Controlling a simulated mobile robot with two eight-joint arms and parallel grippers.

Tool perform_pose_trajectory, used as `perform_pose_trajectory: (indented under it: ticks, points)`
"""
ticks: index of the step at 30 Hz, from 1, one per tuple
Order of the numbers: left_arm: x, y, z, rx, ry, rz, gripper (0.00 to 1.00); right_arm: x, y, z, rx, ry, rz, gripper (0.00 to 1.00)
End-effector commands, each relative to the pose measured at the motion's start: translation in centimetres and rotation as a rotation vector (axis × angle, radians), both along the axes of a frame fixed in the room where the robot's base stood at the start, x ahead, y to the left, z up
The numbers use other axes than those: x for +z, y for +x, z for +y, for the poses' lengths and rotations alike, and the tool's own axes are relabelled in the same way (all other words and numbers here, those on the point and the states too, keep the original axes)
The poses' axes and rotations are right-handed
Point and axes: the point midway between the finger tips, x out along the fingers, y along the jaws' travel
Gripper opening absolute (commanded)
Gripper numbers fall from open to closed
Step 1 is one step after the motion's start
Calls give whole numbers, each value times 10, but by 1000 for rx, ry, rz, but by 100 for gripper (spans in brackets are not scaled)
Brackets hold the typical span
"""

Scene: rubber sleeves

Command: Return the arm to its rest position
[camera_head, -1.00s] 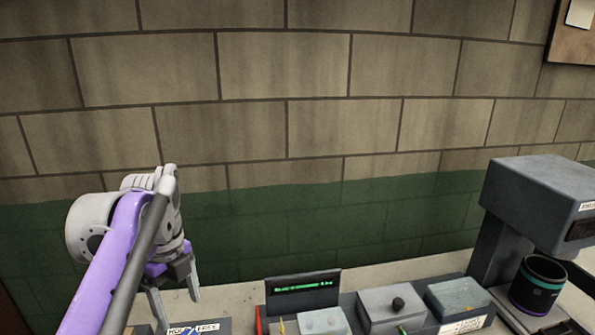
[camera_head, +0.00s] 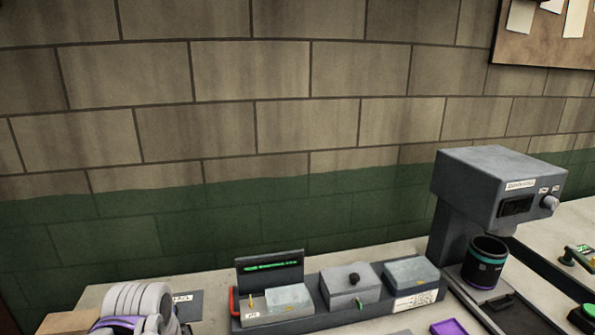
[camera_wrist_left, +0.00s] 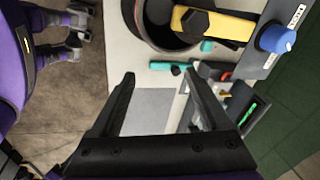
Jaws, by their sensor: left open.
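My left arm (camera_head: 140,304) shows at the bottom left of the head view as grey and purple links; its fingers are out of that picture. In the left wrist view my left gripper (camera_wrist_left: 160,76) has its two dark fingers spread, with nothing between them. Below it is the pale bench with a grey mat (camera_wrist_left: 150,110). My right gripper is not recognisable in either view.
A grey bench machine (camera_head: 510,185) has a black cup with teal and purple bands (camera_head: 484,266) under its head. A dark tray (camera_head: 325,316) holds grey blocks.

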Motion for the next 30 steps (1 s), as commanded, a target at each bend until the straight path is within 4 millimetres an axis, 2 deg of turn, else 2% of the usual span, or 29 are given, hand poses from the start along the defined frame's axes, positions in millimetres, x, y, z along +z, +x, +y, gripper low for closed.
perform_pose_trajectory:
  ticks: [1,6,13,18,30]
  points:
    - [-18,-13,-6,113,-29,-33,80,-1,-1,0,0,0,1,50]
    - [-71,-46,-18,516,-163,-145,80,-1,-1,0,0,0,1,50]
    - [-123,-80,-29,896,-340,-233,80,-1,-1,0,0,0,1,50]
    - [-139,-90,-31,1012,-404,-254,80,-1,-1,0,0,0,1,50]
    - [-139,-90,-32,1023,-408,-255,80,-1,-1,0,0,0,1,50]
